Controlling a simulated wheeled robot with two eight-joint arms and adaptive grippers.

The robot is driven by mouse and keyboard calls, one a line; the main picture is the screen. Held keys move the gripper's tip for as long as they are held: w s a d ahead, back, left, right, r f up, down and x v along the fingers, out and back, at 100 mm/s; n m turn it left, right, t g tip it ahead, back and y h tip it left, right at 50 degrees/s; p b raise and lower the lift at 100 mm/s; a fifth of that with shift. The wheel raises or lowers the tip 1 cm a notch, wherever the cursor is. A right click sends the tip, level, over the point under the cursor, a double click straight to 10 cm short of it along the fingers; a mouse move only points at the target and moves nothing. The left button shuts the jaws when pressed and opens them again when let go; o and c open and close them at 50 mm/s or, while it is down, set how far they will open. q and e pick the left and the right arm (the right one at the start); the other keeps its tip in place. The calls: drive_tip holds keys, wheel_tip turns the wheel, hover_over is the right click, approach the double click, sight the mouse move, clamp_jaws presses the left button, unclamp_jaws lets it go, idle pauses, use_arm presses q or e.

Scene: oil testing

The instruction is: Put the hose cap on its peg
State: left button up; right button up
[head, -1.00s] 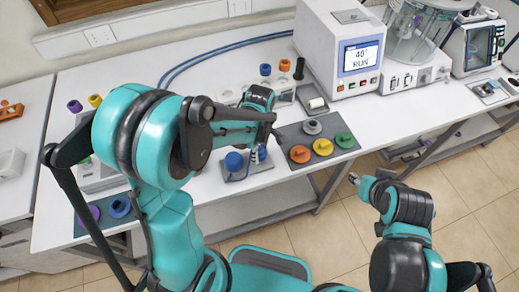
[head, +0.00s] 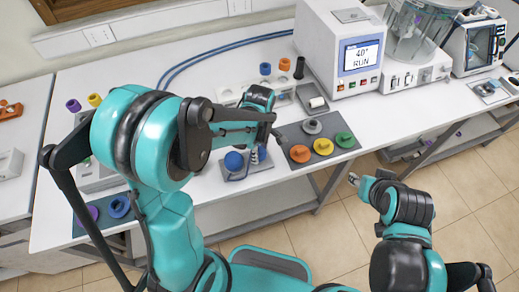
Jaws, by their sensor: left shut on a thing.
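My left gripper (head: 262,147) is over the front edge of the bench, mostly hidden behind my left forearm. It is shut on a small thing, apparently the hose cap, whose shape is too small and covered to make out. Just beneath it is a small grey stand plate (head: 258,171) with a round blue knob (head: 234,161) and a thin blue cord. I cannot tell whether the held thing touches a peg there. My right gripper (head: 354,179) hangs in front of the bench over the floor, far from the stand; its jaws are too small to read.
A dark mat holds an orange cap (head: 300,153), a yellow cap (head: 323,146), a green cap (head: 345,139) and a grey one (head: 312,126). A white heater (head: 335,50) stands behind. Blue hoses (head: 215,52) run along the back. The bench middle-left is partly hidden by my arm.

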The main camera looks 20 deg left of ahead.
sight(260, 149)
use_arm(q)
drive_tip(key=shift+f+b, duration=0.3)
drive_tip(key=shift+f, duration=0.1)
drive_tip(key=o, duration=0.8)
drive_tip(key=shift+c, duration=0.2)
drive_tip(key=shift+r, duration=0.15)
drive_tip(key=shift+r+p, duration=4.15)
drive_tip(key=shift+r, duration=1.3)
drive_tip(key=s+a+f+m+t+b, duration=0.1)
drive_tip(key=s+a+m+t+b, duration=0.1)
drive_tip(key=s+m+b, duration=0.3)
drive_tip(key=s+a+f+m+t+b, duration=0.2)
drive_tip(key=s+m+t+b, duration=0.3)
drive_tip(key=m+b, duration=0.4)
drive_tip(key=shift+s+a+f+m+b, duration=0.15)
drive_tip(key=shift+a+f+m+b, duration=0.2)
drive_tip(key=shift+m, duration=0.55)
